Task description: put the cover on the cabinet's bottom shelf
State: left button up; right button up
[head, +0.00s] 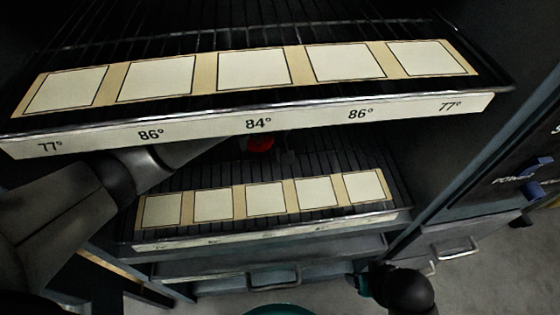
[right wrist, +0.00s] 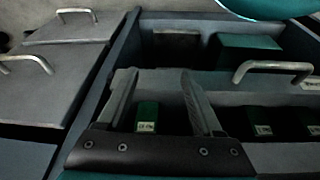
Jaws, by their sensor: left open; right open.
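The cabinet's upper rack (head: 300,112) carries pale square plates and a front strip with temperature numbers. The lower shelf (head: 320,217) below it carries a similar row of pale squares. My left arm reaches in from the left between the two. My left gripper (head: 284,157) is open, mostly hidden in shadow behind the upper rack's front strip. A small red thing (head: 260,145) shows there, close to the left gripper; I cannot tell whether it is the cover. My right gripper (right wrist: 160,95) is open and empty, above an open drawer in the right wrist view.
Green boxes (right wrist: 248,55) lie in the open drawer, beside metal handles. A teal rounded edge (head: 273,310) shows at the bottom. Dark equipment (head: 510,165) stands right; grey floor (head: 490,265) is partly clear.

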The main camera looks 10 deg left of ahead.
pick_arm(q)
jog(key=s+d, duration=0.1)
jog(key=s, duration=0.1)
jog(key=s+d+p, duration=0.1)
jog(key=s+d, duration=0.1)
jog(key=s, duration=0.1)
jog(key=s+d+p, duration=0.1)
jog(key=s, duration=0.2)
jog(key=shift+d, duration=0.35)
pick_arm(e)
jog(key=shift+g, duration=0.4)
jog(key=f, duration=0.1)
jog(key=s+f, duration=0.1)
jog(key=f, duration=0.1)
jog(key=s+f, duration=0.1)
jog(key=shift+d+f, duration=0.15)
jog(key=shift+f, duration=0.15)
